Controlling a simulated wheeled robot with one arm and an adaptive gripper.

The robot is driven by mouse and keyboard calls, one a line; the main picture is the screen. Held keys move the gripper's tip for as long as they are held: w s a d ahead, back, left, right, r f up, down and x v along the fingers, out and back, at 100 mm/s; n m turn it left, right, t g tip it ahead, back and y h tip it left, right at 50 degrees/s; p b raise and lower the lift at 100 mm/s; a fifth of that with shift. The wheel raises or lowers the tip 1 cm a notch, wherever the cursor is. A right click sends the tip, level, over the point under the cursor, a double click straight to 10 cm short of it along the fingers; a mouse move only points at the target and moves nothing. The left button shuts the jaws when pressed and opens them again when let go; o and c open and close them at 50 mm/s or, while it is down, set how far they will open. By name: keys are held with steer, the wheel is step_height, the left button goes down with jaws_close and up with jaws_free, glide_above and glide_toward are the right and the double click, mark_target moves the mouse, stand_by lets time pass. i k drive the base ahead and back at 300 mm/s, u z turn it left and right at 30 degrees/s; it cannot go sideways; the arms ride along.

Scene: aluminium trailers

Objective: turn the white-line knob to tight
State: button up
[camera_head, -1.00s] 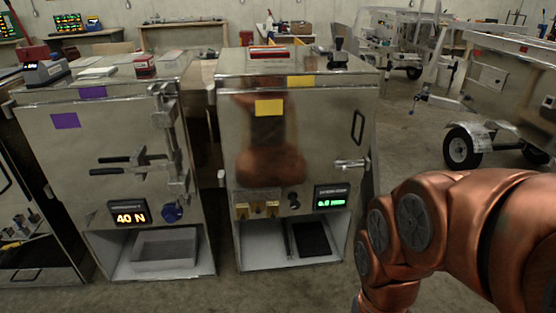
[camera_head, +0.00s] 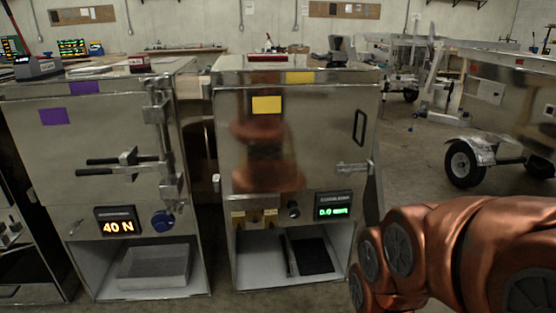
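A small dark round knob (camera_head: 293,210) sits on the front of the right metal cabinet (camera_head: 310,130), between brass-coloured fittings (camera_head: 255,216) and a green display (camera_head: 333,211). A blue round knob (camera_head: 163,219) sits on the left metal cabinet (camera_head: 60,165), beside a display (camera_head: 120,227) reading 40 N. Both knobs are too small for me to make out a white line or its angle. My copper-coloured arm fills the lower right. My gripper is outside the picture, so I cannot see whether it is open or shut.
Open bays under both cabinets hold a grey tray (camera_head: 155,268) and a dark pad (camera_head: 312,254). A latch handle (camera_head: 120,160) sticks out from the left cabinet. Aluminium trailers (camera_head: 480,90) stand behind on the right. Open floor (camera_head: 420,175) lies between them and the right cabinet.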

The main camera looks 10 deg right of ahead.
mark_target(294, 213)
steer(key=u, duration=0.4)
steer(key=k, duration=0.55)
steer(key=u, duration=1)
steer(key=i, duration=1.35)
steer(key=z, duration=0.75)
